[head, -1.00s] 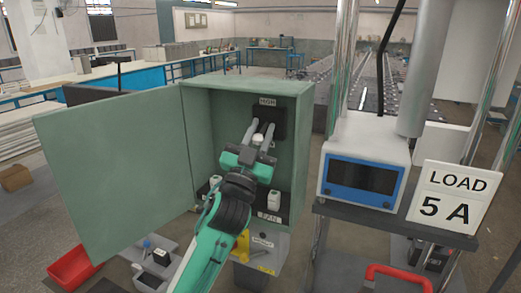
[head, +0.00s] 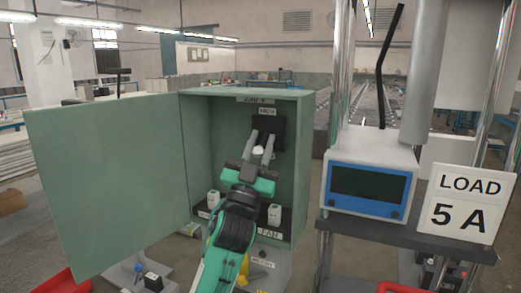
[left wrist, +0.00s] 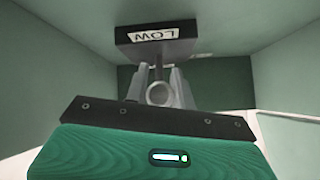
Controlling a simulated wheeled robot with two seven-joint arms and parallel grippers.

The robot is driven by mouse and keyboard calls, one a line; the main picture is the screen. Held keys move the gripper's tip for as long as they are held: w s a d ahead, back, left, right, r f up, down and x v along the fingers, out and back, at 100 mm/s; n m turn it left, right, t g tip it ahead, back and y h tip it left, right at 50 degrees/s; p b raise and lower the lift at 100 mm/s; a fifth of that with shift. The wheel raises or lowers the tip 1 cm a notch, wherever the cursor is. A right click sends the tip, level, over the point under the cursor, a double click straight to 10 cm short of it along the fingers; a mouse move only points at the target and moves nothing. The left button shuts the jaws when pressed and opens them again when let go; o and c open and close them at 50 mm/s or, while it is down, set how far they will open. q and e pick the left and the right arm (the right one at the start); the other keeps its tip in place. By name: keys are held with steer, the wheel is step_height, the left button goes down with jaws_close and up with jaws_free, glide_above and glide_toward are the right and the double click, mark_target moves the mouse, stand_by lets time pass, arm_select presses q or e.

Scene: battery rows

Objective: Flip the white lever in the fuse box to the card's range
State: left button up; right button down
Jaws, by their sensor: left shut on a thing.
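The green fuse box (head: 299,160) stands with its door swung open to the left. A dark switch plate on its back wall carries a HIGH label (head: 267,112) on top. In the left wrist view a LOW label (left wrist: 153,34) shows on the plate. The white lever's rounded tip (head: 258,150) sits between the fingers of my left gripper (head: 262,141), which is shut on it; the tip also shows in the left wrist view (left wrist: 159,93). The card (head: 466,205) reads LOAD 5 A. My right gripper is out of view.
Two white fuse-like parts (head: 274,214) stand on the dark lower ledge inside the box. A white meter with a blue front (head: 369,188) stands on a dark shelf to the right. The open door (head: 105,180) bounds the left side.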

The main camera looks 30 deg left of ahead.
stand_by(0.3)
arm_select(q)
steer(key=o, duration=1)
steer(key=shift+f, duration=0.15)
